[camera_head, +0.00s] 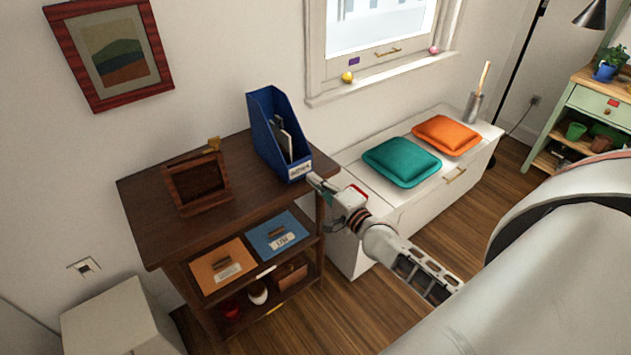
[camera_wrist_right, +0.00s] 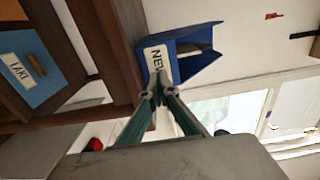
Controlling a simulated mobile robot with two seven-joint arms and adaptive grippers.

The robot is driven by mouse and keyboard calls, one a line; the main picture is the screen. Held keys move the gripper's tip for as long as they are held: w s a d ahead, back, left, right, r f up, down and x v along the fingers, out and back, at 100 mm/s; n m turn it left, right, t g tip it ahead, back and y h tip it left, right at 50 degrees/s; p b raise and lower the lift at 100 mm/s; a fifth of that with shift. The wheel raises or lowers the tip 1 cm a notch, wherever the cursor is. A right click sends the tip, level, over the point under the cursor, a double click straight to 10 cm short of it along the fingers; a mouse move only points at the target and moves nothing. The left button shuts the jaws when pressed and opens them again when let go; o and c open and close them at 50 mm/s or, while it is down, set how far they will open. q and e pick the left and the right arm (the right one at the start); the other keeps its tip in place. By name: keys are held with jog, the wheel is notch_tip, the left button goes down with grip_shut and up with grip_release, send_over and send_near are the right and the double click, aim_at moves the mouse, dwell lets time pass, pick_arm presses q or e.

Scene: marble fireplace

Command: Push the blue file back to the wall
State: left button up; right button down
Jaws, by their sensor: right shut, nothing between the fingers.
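The blue file (camera_head: 267,130) stands upright on the top of the dark wooden shelf unit (camera_head: 160,234), near its right end. Papers show inside it, and a white label is on its front. The wall is behind it; any gap between them is hard to judge. My right gripper (camera_head: 314,182) is shut and empty, with its tips at the file's labelled front. My left gripper is not in view.
A wooden frame-like object (camera_head: 197,184) stands left of the file on the shelf top. Orange (camera_head: 222,266) and blue (camera_head: 276,234) drawers are below. A white bench (camera_head: 352,168) with teal and orange cushions is at the right, under the window.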

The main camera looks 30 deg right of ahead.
aim_at(288, 159)
jog(key=shift+w+a+b, duration=0.15)
jog(key=shift+w+a, duration=0.05)
jog(key=shift+w, duration=1.2)
jog(key=shift+w+a+b, duration=0.15)
jog(key=shift+w, duration=1.25)
jog(key=shift+w+a+b, duration=0.15)
jog(key=shift+w+b, duration=0.2)
jog(key=shift+w, duration=1.2)
jog(key=shift+w+a+b, duration=0.2)
jog(key=shift+w+b, duration=0.15)
jog(key=shift+w, duration=1.05)
jog(key=shift+w+a+b, duration=0.1)
jog(key=shift+w+b, duration=0.2)
jog(key=shift+w, duration=0.25)
jog(key=shift+s+f+p, duration=0.2)
jog(key=shift+s+p, duration=0.25)
jog(key=shift+s, duration=0.1)
jog(key=shift+s+d+r+p, duration=0.1)
jog(key=shift+s+d+p, duration=0.15)
jog(key=shift+s+p, duration=0.55)
jog(key=shift+s, duration=0.3)
